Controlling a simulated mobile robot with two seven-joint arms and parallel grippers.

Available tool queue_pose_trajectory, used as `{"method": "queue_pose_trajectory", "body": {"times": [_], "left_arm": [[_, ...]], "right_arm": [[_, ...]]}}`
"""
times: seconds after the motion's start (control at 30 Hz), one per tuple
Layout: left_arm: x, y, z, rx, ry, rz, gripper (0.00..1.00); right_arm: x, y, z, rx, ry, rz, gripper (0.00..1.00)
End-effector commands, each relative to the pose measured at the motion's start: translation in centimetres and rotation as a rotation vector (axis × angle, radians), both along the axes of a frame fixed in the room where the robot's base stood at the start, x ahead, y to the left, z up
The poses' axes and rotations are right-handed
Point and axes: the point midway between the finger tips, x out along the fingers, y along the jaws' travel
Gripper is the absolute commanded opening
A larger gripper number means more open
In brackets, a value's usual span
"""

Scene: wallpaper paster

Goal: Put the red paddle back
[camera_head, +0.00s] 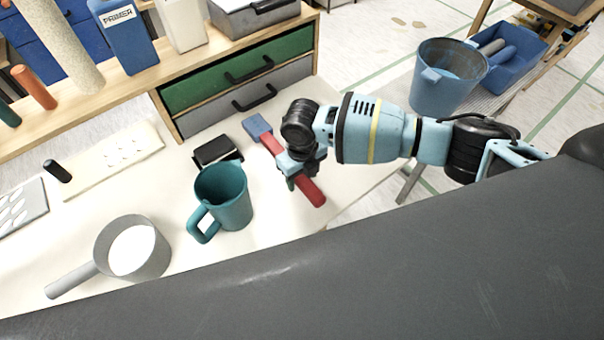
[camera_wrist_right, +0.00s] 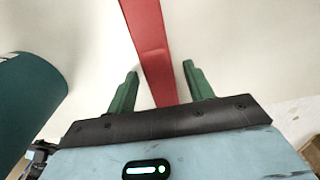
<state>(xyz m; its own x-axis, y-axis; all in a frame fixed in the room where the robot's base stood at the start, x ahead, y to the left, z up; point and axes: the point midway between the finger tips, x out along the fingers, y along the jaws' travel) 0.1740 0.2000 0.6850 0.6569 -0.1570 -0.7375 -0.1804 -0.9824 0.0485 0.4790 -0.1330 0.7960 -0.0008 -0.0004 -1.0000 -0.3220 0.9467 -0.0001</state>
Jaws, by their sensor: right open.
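The red paddle (camera_head: 311,190) lies on the pale worktop, its red handle towards the front and a blue-grey block (camera_head: 256,127) at its far end. My right gripper (camera_head: 296,178) is over the handle and hides part of it. In the right wrist view the red paddle (camera_wrist_right: 148,45) runs between the two green fingers of my right gripper (camera_wrist_right: 160,68). The fingers are open, with a gap on each side of the handle. My left gripper is out of view.
A teal jug (camera_head: 232,205) stands left of the paddle, with a black box (camera_head: 217,150) behind it. A grey pan (camera_head: 150,255) is further left. A drawer cabinet (camera_head: 240,80) stands behind. A blue bucket (camera_head: 445,85) is at the back right.

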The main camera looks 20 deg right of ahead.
Motion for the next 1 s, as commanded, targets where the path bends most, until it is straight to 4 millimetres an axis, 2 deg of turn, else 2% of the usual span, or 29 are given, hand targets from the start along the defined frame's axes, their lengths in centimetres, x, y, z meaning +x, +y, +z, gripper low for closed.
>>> {"method": "queue_pose_trajectory", "body": {"times": [0.07, 0.4, 0.6, 1.0], "left_arm": [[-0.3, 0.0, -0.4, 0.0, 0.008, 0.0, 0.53], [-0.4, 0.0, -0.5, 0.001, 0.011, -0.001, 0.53], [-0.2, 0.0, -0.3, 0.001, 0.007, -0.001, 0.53], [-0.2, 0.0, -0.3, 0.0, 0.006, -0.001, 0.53]], "right_arm": [[-0.1, 0.0, -0.6, -0.001, 0.003, 0.0, 0.52], [0.0, 0.4, 4.7, 0.002, -0.003, 0.002, 0.52], [0.0, 0.4, 7.0, 0.001, -0.003, 0.0, 0.52], [0.0, 0.4, 7.5, 0.0, -0.001, 0.0, 0.52]]}}
